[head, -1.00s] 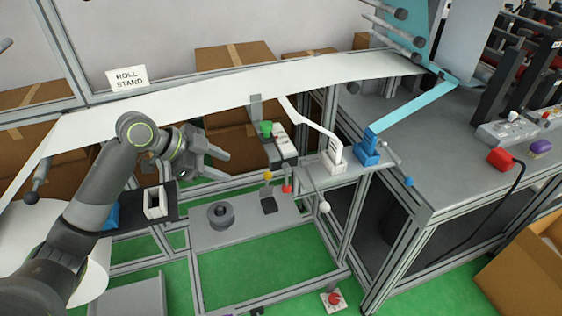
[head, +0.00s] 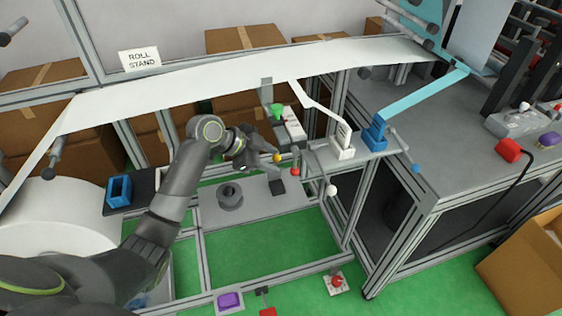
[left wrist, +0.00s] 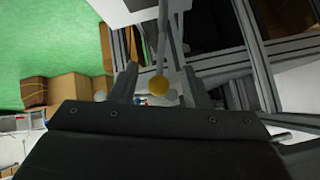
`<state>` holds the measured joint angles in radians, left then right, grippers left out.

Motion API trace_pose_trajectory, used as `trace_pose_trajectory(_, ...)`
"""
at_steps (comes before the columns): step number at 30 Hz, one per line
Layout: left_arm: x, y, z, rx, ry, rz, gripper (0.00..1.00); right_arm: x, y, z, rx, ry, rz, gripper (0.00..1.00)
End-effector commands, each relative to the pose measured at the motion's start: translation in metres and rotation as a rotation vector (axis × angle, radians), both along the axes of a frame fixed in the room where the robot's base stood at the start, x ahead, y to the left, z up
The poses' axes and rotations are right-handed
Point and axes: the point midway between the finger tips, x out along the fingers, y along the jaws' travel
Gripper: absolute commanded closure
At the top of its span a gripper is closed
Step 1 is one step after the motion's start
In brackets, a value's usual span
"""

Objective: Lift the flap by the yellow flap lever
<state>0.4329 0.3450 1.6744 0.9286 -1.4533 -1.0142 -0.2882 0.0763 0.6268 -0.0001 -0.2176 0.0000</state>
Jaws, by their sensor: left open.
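The yellow flap lever shows as a small yellow knob (head: 277,157) at the frame's lever group. In the left wrist view the yellow knob (left wrist: 158,86) sits on a thin grey stem, between my two finger outlines. My left gripper (head: 270,161) is open, with its fingertips around or just short of the yellow knob; I cannot tell the exact depth. No contact shows. It also shows in the left wrist view (left wrist: 157,90). I cannot make out the flap itself. My right gripper is not in view.
A red-knobbed lever (head: 295,171) stands close right of the yellow one, and a white-knobbed lever (head: 331,190) further right. A green piece (head: 277,110) is just above. The white web (head: 200,86) runs overhead. A grey roller-like part (head: 230,195) lies below left.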

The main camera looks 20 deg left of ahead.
Motion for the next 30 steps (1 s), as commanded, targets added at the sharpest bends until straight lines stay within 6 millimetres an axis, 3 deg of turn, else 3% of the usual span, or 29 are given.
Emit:
trace_pose_trajectory(9, 0.018, -0.024, -0.027, 0.0, 0.0, 0.0, 0.58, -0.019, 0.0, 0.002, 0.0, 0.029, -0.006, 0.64)
trace_pose_trajectory(20, 0.019, -0.026, -0.03, 0.001, 0.0, 0.0, 0.59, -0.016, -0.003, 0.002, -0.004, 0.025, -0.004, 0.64)
trace_pose_trajectory(30, 0.019, -0.025, -0.03, 0.001, 0.0, 0.0, 1.0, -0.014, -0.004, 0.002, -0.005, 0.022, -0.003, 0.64)
